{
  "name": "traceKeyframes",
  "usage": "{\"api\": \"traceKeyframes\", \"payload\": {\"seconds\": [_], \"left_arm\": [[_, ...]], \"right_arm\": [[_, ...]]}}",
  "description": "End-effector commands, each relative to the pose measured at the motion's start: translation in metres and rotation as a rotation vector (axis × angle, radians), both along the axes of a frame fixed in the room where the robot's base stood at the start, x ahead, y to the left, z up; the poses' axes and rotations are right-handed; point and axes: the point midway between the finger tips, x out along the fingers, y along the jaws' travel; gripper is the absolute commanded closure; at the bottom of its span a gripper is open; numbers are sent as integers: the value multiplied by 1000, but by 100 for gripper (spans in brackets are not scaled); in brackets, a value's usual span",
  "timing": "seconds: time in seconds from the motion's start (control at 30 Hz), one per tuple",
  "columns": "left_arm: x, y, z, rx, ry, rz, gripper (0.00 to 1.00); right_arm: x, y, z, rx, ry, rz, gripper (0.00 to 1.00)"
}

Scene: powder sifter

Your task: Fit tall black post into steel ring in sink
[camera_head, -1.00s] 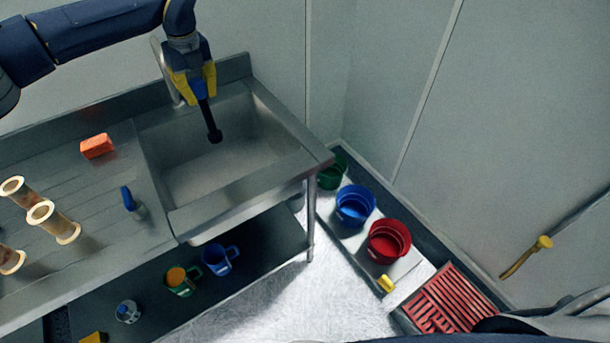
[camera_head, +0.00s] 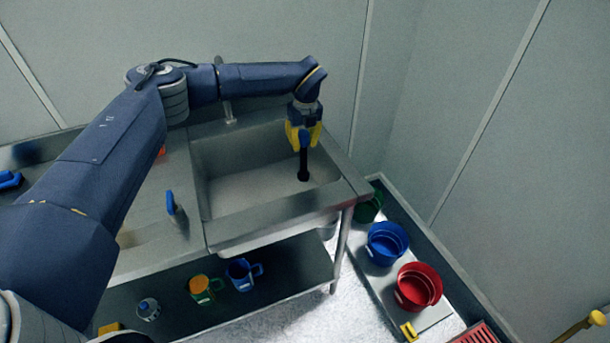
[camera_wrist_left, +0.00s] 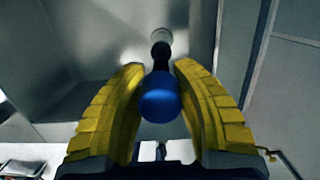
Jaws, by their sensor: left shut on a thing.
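My left gripper (camera_head: 304,142) is over the right part of the sink (camera_head: 232,196), pointing down. Its yellow fingers are shut on the black post (camera_head: 304,168), which hangs nearly upright with its blue end between the fingers. In the left wrist view, the blue end is close to the camera and the black shaft (camera_wrist_left: 161,55) runs away between the fingers. A pale round thing, perhaps the steel ring (camera_wrist_left: 162,36), shows at the shaft's far end. I cannot tell whether the post is inside it or above it. The ring cannot be made out in the head view. My right gripper is out of view.
A blue-handled thing (camera_head: 172,204) stands on the drainboard left of the sink. Mugs, including a blue one (camera_head: 242,274), are on the lower shelf. Blue (camera_head: 387,243) and red (camera_head: 418,287) buckets stand at the right. The sink's left part looks clear.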

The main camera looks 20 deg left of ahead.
Motion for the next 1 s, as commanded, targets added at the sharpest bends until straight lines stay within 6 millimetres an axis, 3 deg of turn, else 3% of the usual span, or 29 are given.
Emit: {"api": "traceKeyframes", "payload": {"seconds": [0.1,0.3,0.5,0.77,1.0], "left_arm": [[-1,-1,-28,0,1,-1,100],[0,0,-65,-1,1,-1,100],[0,-1,-84,0,-1,-1,100],[0,0,-94,0,0,-1,100],[0,0,-122,0,0,0,100]], "right_arm": [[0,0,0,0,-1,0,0],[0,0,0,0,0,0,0],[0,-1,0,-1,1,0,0],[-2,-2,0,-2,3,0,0],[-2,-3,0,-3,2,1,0]]}}
